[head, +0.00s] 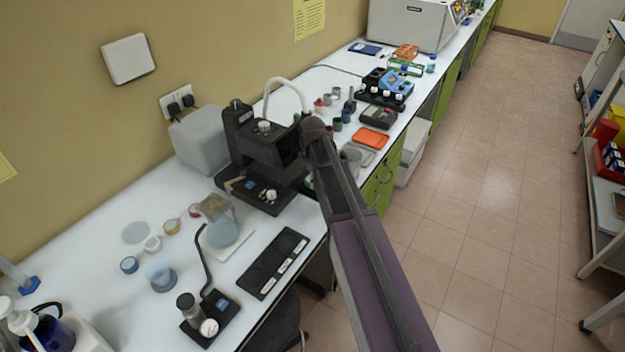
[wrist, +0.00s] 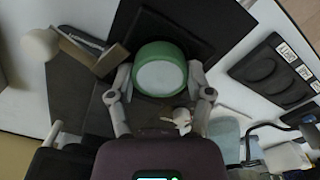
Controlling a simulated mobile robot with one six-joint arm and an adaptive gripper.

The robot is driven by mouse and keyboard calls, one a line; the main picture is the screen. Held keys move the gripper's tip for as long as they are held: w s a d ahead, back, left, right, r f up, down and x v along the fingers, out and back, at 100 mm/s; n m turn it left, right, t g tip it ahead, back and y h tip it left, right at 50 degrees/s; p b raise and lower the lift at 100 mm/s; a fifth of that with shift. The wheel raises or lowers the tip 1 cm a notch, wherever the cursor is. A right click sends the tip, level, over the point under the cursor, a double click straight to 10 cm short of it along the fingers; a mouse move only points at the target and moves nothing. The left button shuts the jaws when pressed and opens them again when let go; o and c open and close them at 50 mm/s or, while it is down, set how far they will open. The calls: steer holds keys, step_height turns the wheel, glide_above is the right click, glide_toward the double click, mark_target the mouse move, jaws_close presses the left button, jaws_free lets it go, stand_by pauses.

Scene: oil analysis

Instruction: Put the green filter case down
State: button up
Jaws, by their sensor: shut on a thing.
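The green filter case (wrist: 160,50) is round, with a green rim and a pale flat face. In the wrist view my gripper (wrist: 160,82) is shut on it, one finger at each side. A black square plate (wrist: 204,32) shows behind and below the case; I cannot tell whether the case touches it. In the head view my own arm reaches over the bench beside a black press-like device (head: 265,150), and the case and fingertips are hidden there.
A black tray with oval recesses (head: 272,263) lies near the bench's front edge and also shows in the wrist view (wrist: 262,72). A glass flask (head: 222,225) and several small round cases stand left of the device. An orange item (head: 370,138) lies farther back.

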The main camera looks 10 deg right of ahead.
steer(key=shift+f, duration=0.2)
steer(key=o, duration=0.7)
steer(key=shift+c, duration=0.2)
steer(key=shift+r, duration=0.2)
step_height(320, 180, up, 12)
steer(key=p, duration=1.2)
steer(key=shift+s, duration=0.1)
steer(key=s+m, duration=1.5)
steer(key=s, duration=0.5)
steer(key=shift+m, duration=0.3)
